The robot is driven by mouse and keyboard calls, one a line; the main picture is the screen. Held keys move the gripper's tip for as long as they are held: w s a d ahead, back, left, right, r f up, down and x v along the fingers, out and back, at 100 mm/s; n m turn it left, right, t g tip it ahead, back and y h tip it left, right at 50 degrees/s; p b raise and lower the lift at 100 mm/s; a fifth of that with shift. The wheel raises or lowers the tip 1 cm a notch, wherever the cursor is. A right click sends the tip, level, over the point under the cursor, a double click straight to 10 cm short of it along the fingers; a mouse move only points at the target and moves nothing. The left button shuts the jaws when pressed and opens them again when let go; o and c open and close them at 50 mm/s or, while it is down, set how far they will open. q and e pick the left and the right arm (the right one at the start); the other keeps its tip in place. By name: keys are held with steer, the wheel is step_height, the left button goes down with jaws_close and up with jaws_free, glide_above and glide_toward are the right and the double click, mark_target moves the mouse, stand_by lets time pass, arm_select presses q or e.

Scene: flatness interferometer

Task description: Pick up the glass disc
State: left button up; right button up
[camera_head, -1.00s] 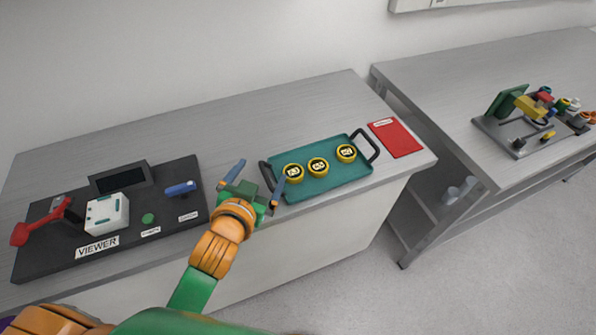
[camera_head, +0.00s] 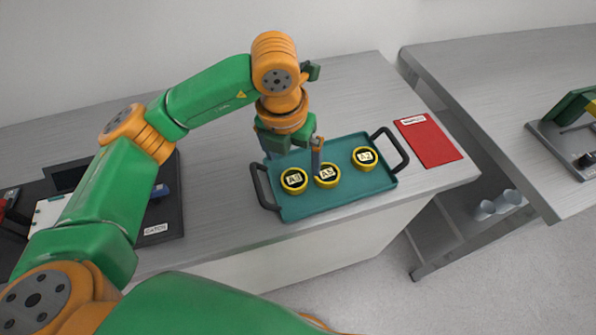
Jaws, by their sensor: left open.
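Three round pieces with yellow rims and dark labelled faces sit in a row in a teal tray (camera_head: 300,211). They are the left one, A3 (camera_head: 294,181), the middle one, A5 (camera_head: 327,176), and the right one, A2 (camera_head: 365,158). Any glass in them is too small to make out. My left gripper (camera_head: 297,160) points down over the back left of the tray, open, with nothing seen between its fingers. One finger shows just behind the middle disc; whether it touches cannot be told. The other is mostly hidden. My right gripper is out of view.
The tray has raised black handles at its left (camera_head: 262,188) and right (camera_head: 398,150) ends. A red labelled sheet (camera_head: 428,141) lies to its right. The dark viewer board (camera_head: 171,215) is at left, partly behind my arm. A gap separates the second bench (camera_head: 500,90).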

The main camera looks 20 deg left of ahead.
mark_target(294, 179)
arm_select(q)
steer(key=shift+s+a+f, duration=0.15)
steer(key=shift+a+f, duration=0.1)
steer(key=f+p, duration=0.2)
steer(key=shift+s+d+f+p, duration=0.1)
steer(key=shift+d+f+p, duration=0.15)
steer(key=shift+f+p, duration=0.05)
steer(key=f, duration=0.3)
steer(key=shift+w, duration=0.4)
steer(key=shift+f, duration=0.25)
steer(key=c, duration=1.4)
